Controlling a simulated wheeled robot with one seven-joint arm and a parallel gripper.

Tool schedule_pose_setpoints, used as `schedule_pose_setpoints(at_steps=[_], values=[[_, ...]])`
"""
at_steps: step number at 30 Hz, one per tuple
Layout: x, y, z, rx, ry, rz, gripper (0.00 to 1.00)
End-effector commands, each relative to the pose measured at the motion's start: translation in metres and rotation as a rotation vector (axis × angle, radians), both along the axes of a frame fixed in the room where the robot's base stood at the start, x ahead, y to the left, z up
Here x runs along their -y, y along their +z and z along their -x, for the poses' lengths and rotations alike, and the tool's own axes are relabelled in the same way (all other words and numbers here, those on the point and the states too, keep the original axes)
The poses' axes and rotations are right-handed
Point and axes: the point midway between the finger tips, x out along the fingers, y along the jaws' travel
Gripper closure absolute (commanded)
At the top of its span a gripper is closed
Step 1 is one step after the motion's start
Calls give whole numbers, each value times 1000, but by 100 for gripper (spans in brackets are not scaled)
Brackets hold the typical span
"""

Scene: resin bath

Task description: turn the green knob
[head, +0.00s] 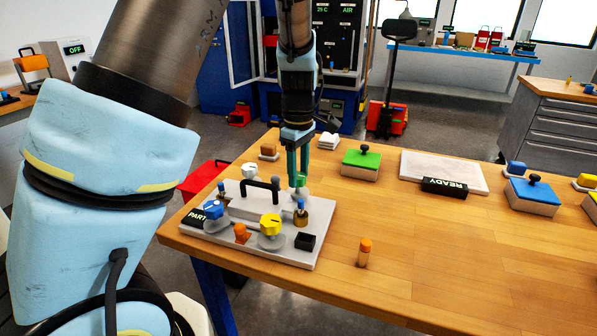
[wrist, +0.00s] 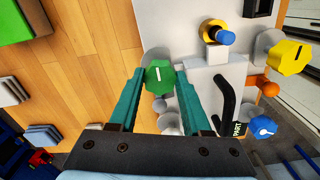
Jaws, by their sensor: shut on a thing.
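The green knob (wrist: 159,76) has a white pointer line on its top and sits at the far edge of the grey panel (head: 290,258). My gripper (head: 299,178) points down over the panel and is shut on the green knob, with one teal finger on each side of it. In the wrist view the knob lies between the fingertips of my gripper (wrist: 160,75). In the head view the knob (head: 298,181) is partly hidden by the fingers.
On the panel are a black handle (head: 262,184), a blue knob (head: 213,209), a yellow knob (head: 270,224) and a blue-topped post (head: 300,204). A green-topped block (head: 361,162) and an orange-capped vial (head: 364,252) stand nearby. The wooden table is clear at the front right.

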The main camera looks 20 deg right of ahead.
Motion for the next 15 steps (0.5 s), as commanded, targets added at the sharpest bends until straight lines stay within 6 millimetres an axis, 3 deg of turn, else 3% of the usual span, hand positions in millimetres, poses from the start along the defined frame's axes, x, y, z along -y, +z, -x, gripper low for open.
schedule_pose_setpoints(at_steps=[8, 15], values=[[-1, 0, 0, -1, -104, -1, 100], [-1, 0, -1, 0, -298, 0, 100]])
